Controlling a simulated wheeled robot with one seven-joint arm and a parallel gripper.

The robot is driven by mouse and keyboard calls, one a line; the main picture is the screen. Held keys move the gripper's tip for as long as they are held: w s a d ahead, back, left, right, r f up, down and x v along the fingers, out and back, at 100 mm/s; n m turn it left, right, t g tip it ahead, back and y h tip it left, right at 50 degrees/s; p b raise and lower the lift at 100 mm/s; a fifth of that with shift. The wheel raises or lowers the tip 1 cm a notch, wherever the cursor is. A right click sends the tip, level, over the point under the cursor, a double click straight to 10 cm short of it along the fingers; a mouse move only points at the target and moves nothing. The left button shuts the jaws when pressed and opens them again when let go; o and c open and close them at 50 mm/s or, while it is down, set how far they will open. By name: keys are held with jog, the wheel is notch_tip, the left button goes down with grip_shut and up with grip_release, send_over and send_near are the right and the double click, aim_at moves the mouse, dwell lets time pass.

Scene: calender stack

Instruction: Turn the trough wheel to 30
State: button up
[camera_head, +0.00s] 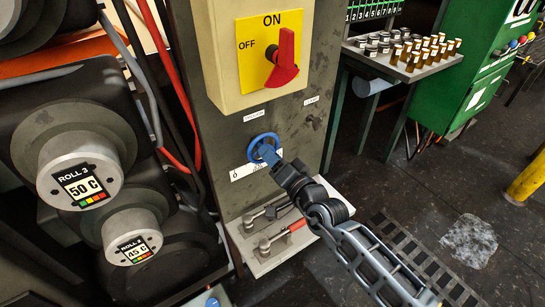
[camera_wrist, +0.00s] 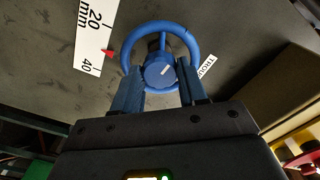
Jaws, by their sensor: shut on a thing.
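The trough wheel (camera_head: 252,144) is a blue handwheel low on the grey panel in the head view. In the wrist view the wheel (camera_wrist: 160,27) shows its rim, a spoke and a round hub (camera_wrist: 158,72). My gripper (camera_head: 268,154) reaches it from the lower right. In the wrist view my gripper (camera_wrist: 158,88) has one blue finger on either side of the hub and is shut on the wheel. A red pointer (camera_wrist: 108,53) lies beside a white scale (camera_wrist: 89,45), between the 20 and 40 marks. Exact contact points are partly hidden.
A red ON/OFF switch (camera_head: 283,60) sits above the wheel. A ledge with levers (camera_head: 275,238) is below it. Rollers labelled 50 C and 45 C (camera_head: 85,175) stand left. A tray of small bottles (camera_head: 405,58) is at the upper right. Open floor lies right.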

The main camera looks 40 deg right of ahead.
jog(key=shift+a+n, duration=0.1)
jog(key=shift+n, duration=0.5)
jog(key=shift+f, duration=0.1)
jog(key=o, duration=1.1)
jog(key=shift+c, duration=0.2)
jog(key=v, duration=0.7)
jog(key=shift+s, duration=0.4)
